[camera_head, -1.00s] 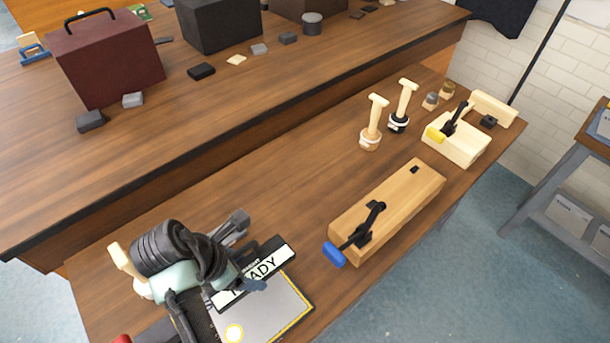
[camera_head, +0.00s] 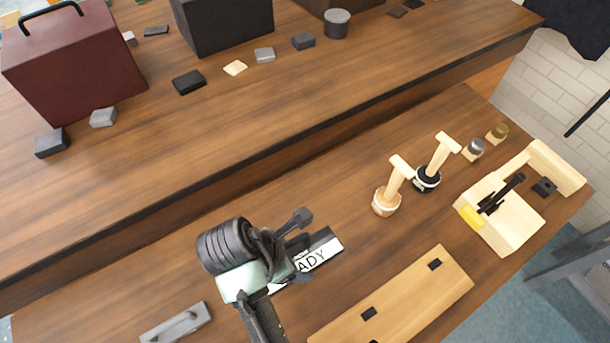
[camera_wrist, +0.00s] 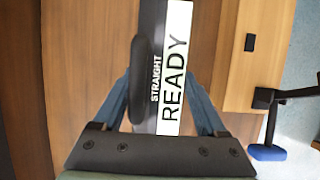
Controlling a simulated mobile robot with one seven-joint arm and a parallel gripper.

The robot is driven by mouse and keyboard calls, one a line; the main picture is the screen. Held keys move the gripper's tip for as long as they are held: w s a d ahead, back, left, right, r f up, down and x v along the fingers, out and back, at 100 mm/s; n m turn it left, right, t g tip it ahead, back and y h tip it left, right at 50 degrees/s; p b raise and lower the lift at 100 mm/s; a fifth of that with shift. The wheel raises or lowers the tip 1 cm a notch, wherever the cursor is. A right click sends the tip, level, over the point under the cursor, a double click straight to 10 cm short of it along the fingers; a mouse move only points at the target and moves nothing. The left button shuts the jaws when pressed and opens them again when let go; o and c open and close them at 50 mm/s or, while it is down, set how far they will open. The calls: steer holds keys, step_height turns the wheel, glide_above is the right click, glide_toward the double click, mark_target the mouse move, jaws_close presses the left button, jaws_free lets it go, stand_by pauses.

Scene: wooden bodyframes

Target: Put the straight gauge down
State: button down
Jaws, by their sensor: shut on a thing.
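The straight gauge (camera_head: 318,257) is a dark bar with a white face lettered in black, partly hidden behind my gripper in the head view. In the wrist view the gauge (camera_wrist: 175,60) runs up the picture, and its label reads STRAIGHT and READY. A dark rounded piece lies along its left side. My gripper (camera_head: 292,268) is shut on the gauge. In the wrist view the blue fingers of my gripper (camera_wrist: 162,78) lie on either side of it. The gauge is over the brown bench (camera_head: 255,203); I cannot tell whether it touches the top.
A long wooden block (camera_head: 405,295) with black pads lies to the right. Two pegged pieces (camera_head: 387,200) (camera_head: 428,178) and a pale clamp block (camera_head: 505,222) stand behind it. A grey handled piece (camera_head: 180,325) lies at lower left.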

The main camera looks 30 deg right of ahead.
steer(key=shift+w+d+f, duration=0.1)
steer(key=shift+w+d, duration=0.05)
steer(key=shift+d, duration=0.15)
step_height(320, 180, down, 5)
steer(key=shift+f, duration=0.1)
steer(key=shift+f+b, duration=0.4)
steer(key=shift+f, duration=1.85)
steer(key=shift+f, duration=0.1)
jaws_free()
